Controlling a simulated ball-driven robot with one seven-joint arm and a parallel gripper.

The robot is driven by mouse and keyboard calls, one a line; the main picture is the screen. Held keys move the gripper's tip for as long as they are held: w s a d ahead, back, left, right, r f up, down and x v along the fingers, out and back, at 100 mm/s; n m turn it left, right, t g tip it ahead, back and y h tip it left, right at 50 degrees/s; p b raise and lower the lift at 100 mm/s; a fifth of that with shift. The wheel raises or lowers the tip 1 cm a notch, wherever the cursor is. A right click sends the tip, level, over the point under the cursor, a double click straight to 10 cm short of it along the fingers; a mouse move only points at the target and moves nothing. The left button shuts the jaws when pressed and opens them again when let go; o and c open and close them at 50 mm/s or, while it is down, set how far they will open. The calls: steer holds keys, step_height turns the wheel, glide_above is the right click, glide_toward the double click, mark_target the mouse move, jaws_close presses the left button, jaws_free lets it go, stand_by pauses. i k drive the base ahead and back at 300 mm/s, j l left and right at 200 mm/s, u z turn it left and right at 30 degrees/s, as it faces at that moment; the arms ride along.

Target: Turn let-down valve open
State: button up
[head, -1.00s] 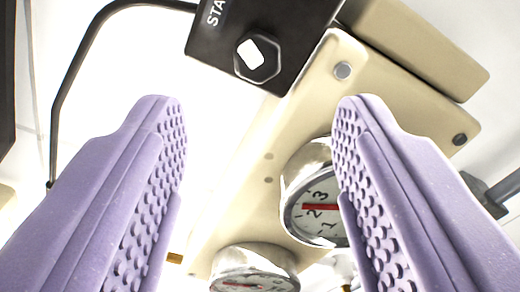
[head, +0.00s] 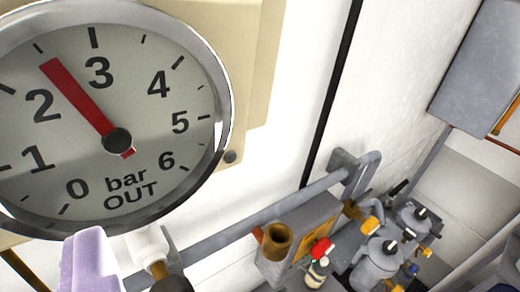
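A large round pressure gauge (head: 120,85) marked "bar OUT" fills the left of the head view, its red needle between 2 and 3. Below it is a white fitting (head: 148,243) with a brass stem and a dark end piece (head: 172,284) cut by the bottom edge. I cannot tell whether this is the let-down valve; no valve handle shows clearly. One purple finger of my gripper (head: 90,265) shows at the bottom left, below the gauge and left of the fitting. The other finger is out of view, so its opening and anything between the fingers are hidden.
A cream panel (head: 268,60) stands behind the gauge. A grey pipe (head: 265,212) runs along the white wall to a bracket. Lower right are a brown open-topped fitting (head: 277,240), a small red-capped bottle (head: 318,268) and grey canisters (head: 380,262). A grey box (head: 470,75) hangs upper right.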

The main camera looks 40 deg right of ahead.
mark_target(369, 226)
steer(key=z, duration=1.3)
